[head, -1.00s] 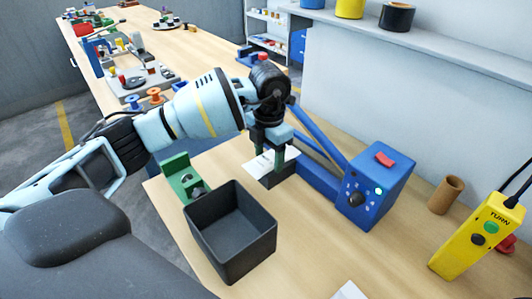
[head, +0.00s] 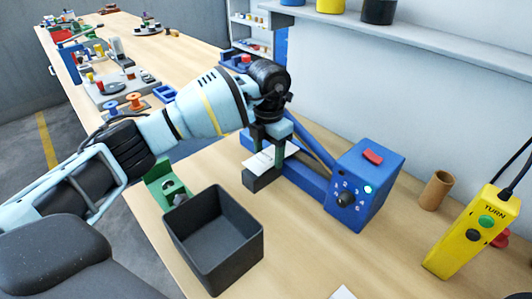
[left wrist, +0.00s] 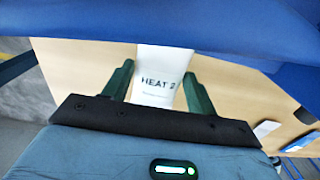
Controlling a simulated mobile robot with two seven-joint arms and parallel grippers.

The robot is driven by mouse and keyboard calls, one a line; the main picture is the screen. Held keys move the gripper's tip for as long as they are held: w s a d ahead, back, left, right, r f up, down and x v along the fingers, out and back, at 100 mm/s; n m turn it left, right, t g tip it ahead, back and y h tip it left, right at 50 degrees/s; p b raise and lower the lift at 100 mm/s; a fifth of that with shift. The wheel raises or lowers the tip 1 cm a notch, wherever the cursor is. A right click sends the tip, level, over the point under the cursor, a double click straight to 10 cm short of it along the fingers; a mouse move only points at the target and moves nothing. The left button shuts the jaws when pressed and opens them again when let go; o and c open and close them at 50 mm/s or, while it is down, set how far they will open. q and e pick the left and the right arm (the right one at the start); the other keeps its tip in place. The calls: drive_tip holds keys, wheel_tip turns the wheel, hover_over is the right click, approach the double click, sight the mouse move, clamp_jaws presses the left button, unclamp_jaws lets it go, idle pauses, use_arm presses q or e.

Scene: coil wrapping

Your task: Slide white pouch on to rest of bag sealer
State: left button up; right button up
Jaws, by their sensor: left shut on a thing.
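My left gripper (head: 268,148) is shut on the white pouch (head: 264,161), with its green fingers pointing down. In the left wrist view the pouch (left wrist: 160,70) lies between the two fingers (left wrist: 158,88) and reads "HEAT 2". My right gripper is not in view.
A dark open bin (head: 213,238) stands in front of the rest, with a green fixture (head: 165,182) to its left. A brown cylinder (head: 436,190) and a yellow pendant (head: 478,232) are on the right. A white piece (head: 343,293) lies at the bottom edge.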

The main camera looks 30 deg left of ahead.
use_arm(q)
drive_tip(key=o, duration=1.1)
drive_tip(key=shift+r, duration=3.95)
